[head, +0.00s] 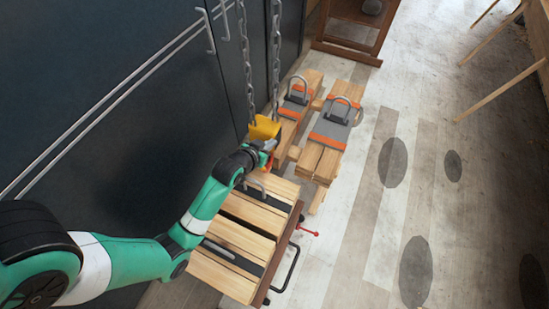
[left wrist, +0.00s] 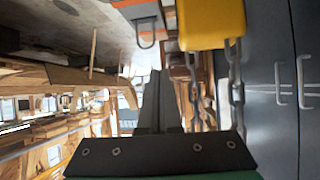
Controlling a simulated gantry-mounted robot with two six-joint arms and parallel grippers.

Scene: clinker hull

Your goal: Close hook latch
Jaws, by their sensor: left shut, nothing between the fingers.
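A yellow hook block (head: 264,128) hangs from two chains (head: 276,60) over the plank stack. Its yellow body also shows at the top of the left wrist view (left wrist: 212,22), with chain links (left wrist: 236,85) beside it. My left gripper (head: 268,146) is right at the lower part of the block in the head view; I cannot tell whether it touches. Its dark fingers (left wrist: 157,100) are together and empty in the left wrist view, below and left of the yellow body. The hook's lower part and its latch are mostly hidden by my gripper, so the latch's state cannot be told.
A strapped plank stack (head: 240,236) lies under my left arm. Two lifting weights with grey shackles (head: 334,118) (head: 297,95) rest on timber beyond the hook. A dark cabinet (head: 120,110) stands close on the left. The floor (head: 400,200) at right is open.

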